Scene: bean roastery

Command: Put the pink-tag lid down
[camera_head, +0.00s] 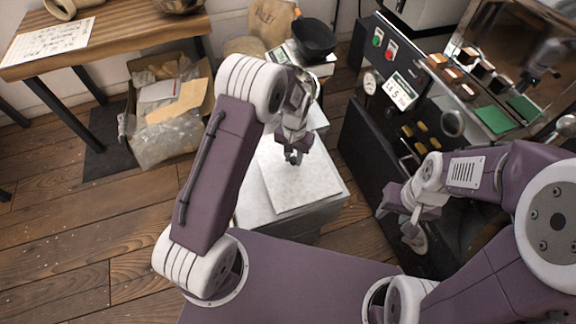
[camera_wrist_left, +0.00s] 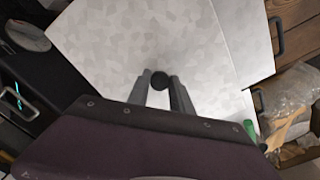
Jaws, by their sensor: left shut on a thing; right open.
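A pale mottled flat panel (camera_head: 300,185), which looks like the lid, lies on or just above a light grey box-shaped bin (camera_head: 250,213); I cannot tell whether they touch. No pink tag shows. My left gripper (camera_head: 293,156) is over the panel, pointing down. In the left wrist view its fingers (camera_wrist_left: 160,88) are shut on a small dark round knob (camera_wrist_left: 158,79) against the pale panel (camera_wrist_left: 135,40). My right gripper (camera_head: 408,222) is open, in front of the dark machine, with no thing seen in it.
A dark control machine (camera_head: 375,125) stands close on the right. A carton of plastic bags (camera_head: 168,105) sits on the wooden floor at left, by a wooden table (camera_head: 120,40). A black scoop-like bowl (camera_head: 314,38) is behind the bin. Floor (camera_head: 80,235) at lower left is clear.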

